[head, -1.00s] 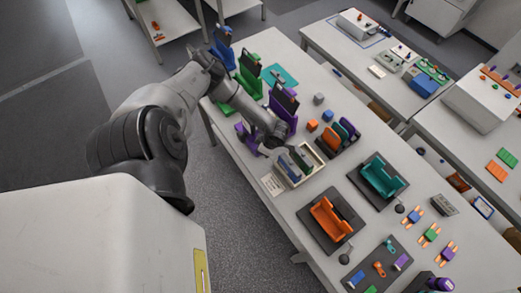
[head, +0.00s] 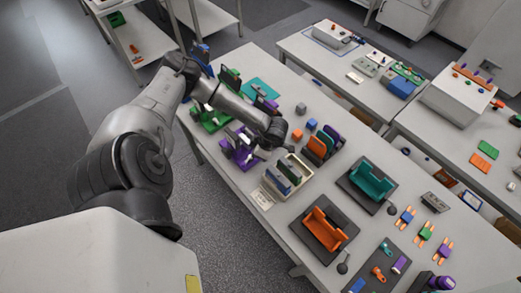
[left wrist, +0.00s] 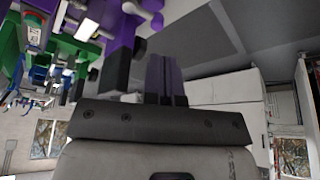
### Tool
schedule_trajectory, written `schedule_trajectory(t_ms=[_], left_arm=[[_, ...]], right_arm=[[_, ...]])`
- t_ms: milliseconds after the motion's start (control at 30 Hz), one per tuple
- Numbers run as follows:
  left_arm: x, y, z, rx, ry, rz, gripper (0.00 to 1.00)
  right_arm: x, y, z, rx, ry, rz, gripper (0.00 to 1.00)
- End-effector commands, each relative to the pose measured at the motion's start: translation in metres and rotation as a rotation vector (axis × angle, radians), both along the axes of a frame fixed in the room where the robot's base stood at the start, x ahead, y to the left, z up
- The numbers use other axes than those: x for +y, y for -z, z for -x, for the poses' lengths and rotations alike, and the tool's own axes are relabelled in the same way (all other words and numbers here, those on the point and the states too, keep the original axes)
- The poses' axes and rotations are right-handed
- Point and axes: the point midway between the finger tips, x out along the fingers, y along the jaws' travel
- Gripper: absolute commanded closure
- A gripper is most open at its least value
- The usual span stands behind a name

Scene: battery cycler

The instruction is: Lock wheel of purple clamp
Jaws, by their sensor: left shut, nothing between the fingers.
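The purple clamp (head: 236,155) stands near the left edge of the long table in the head view, partly covered by my left arm. My left gripper (head: 262,151) is beside it, between the clamp and the beige tray. In the left wrist view the gripper's two dark fingers (left wrist: 166,78) lie close together, shut and empty. Purple clamp parts (left wrist: 122,35) show to the left of the fingers, apparently apart from them. I cannot clearly make out the clamp's wheel or whether the fingers touch it. My right gripper is in neither view.
A green clamp (head: 210,118) and a blue one (head: 201,54) stand farther along the table. The beige tray (head: 268,187) holding upright pieces is close to my gripper. Orange (head: 325,232) and teal (head: 372,182) holders stand nearer the front. Free tabletop is scarce around the clamp.

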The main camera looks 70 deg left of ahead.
Motion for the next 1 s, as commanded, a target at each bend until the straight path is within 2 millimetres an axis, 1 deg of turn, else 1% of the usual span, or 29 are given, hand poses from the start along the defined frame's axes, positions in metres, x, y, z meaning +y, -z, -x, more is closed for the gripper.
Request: schedule_trajectory(t_ms=[100,200,333,500,1000], left_arm=[[-0.004,-0.016,-0.005,0.001,0.001,0.001,1.0],[-0.007,-0.026,-0.009,0.001,0.0,0.003,1.0],[-0.009,-0.035,-0.01,0.004,0.0,0.004,1.0],[-0.01,-0.039,-0.011,0.006,0.0,0.004,1.0],[-0.01,-0.039,-0.011,0.006,0.0,0.004,1.0]], right_arm=[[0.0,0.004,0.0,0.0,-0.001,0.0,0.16],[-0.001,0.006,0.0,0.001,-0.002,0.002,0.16],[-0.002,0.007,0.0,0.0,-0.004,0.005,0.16],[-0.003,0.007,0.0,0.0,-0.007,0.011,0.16],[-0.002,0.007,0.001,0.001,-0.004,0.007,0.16]])
